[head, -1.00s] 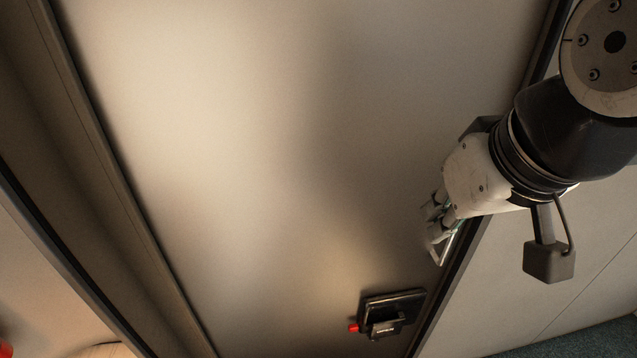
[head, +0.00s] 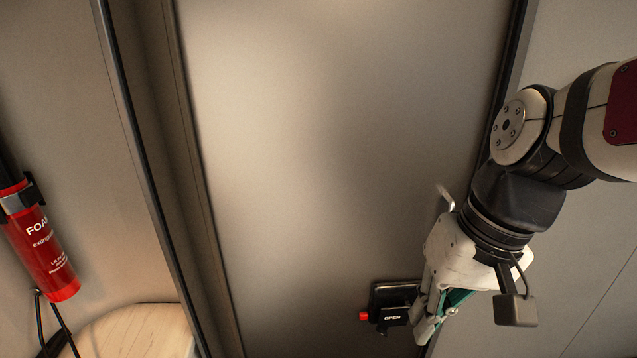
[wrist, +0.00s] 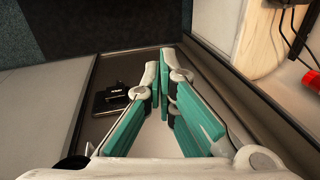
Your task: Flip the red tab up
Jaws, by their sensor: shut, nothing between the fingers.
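The red tab (head: 364,316) sticks out from the left side of a black latch box (head: 392,297) low on the pale door panel. The box has a part marked OPEN. The box also shows in the wrist view (wrist: 107,101), left of the fingers, but I cannot make out the red tab there. My gripper (head: 423,338) is just right of the box in the head view, fingers pointing down. In the wrist view its green-padded fingers (wrist: 163,70) come together at the tips, shut with nothing between. I cannot tell whether they touch the box.
A metal handle (head: 446,197) stands on the door's right edge above my gripper. Dark frame strips edge the door. A red foam extinguisher (head: 42,250) hangs on the left wall above a wooden surface (head: 135,332). The middle of the door is clear.

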